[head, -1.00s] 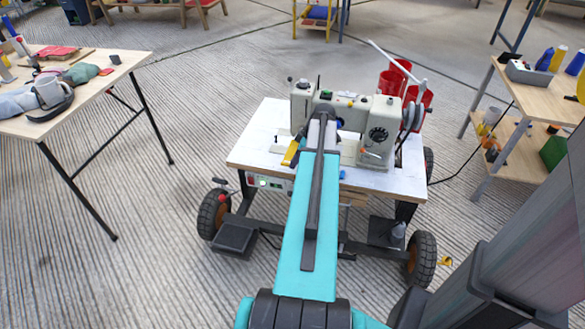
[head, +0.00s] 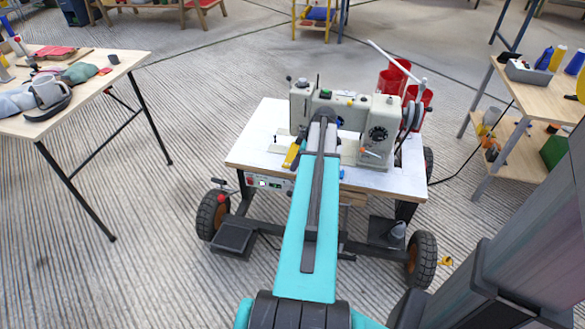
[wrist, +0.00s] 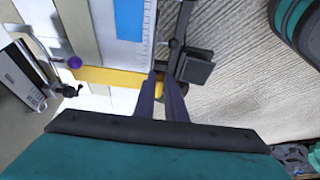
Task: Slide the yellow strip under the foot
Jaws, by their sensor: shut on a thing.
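The yellow strip (wrist: 108,77) lies across the wrist view, and its right end is between my gripper's fingers (wrist: 161,80). My gripper is shut on that end. In the head view a short piece of the strip (head: 291,155) shows left of my arm, which hides the gripper. The strip is over the white table of the sewing machine (head: 378,128). In the wrist view its far left end comes close to dark metal parts below a purple knob (wrist: 74,62). I cannot make out the foot clearly, nor whether the strip is under it.
The machine's table (head: 408,183) stands on a wheeled frame. Red cups (head: 389,82) stand behind the machine. A wooden table with a mug (head: 48,92) is at left. A shelf with bottles (head: 545,58) is at right.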

